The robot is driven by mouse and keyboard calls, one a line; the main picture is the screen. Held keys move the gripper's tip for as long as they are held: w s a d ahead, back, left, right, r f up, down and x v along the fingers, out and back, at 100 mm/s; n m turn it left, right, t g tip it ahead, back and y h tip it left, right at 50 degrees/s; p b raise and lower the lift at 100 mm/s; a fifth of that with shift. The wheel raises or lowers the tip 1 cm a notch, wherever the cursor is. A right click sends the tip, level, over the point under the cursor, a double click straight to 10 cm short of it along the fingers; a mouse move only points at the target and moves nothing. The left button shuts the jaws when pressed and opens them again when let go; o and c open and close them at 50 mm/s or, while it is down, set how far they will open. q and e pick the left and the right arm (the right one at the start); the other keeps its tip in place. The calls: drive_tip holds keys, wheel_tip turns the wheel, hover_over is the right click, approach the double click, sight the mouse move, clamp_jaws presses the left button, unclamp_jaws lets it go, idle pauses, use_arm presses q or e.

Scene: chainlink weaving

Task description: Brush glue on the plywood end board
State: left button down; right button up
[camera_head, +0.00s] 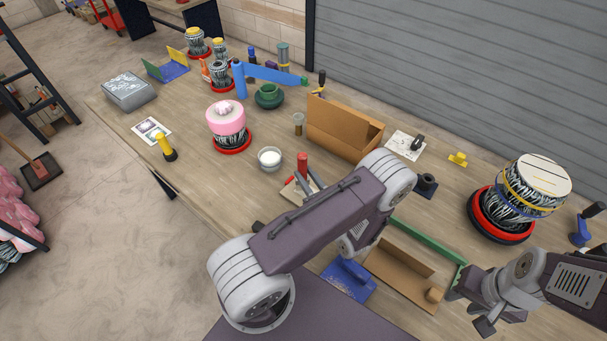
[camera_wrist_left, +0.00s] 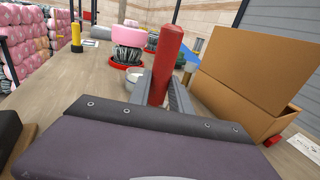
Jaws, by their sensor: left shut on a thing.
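My left gripper (camera_head: 309,180) is shut on an upright red handle (camera_head: 303,162), likely the brush. The handle also shows between the fingers in the left wrist view (camera_wrist_left: 166,65); its lower end is hidden. A small white bowl (camera_head: 270,157) with white contents, likely glue, stands just left of the handle. A flat tan board (camera_head: 398,272), perhaps the plywood end board, lies front right beside a green rail (camera_head: 428,240). Part of it is hidden behind my left arm. My right gripper (camera_head: 470,308) appears open and empty, right of this board.
An open cardboard box (camera_head: 340,130) stands behind the handle. A small pale piece (camera_head: 290,190) lies under the left gripper. A large wrapped bundle (camera_head: 515,205) stands at right. The table's left front is mostly clear.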

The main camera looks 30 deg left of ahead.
use_arm(q)
drive_tip(key=shift+d, duration=0.55)
drive_tip(key=shift+d+f, duration=0.1)
drive_tip(key=shift+d, duration=0.55)
drive_tip(key=shift+s+d, duration=0.1)
drive_tip(key=shift+d, duration=0.65)
drive_tip(key=shift+d+b, duration=0.4)
drive_tip(key=shift+d, duration=0.3)
drive_tip(key=shift+s+d, duration=0.15)
drive_tip(key=shift+d, duration=0.6)
wheel_tip(320, 180, up, 7)
drive_tip(key=p, duration=0.6)
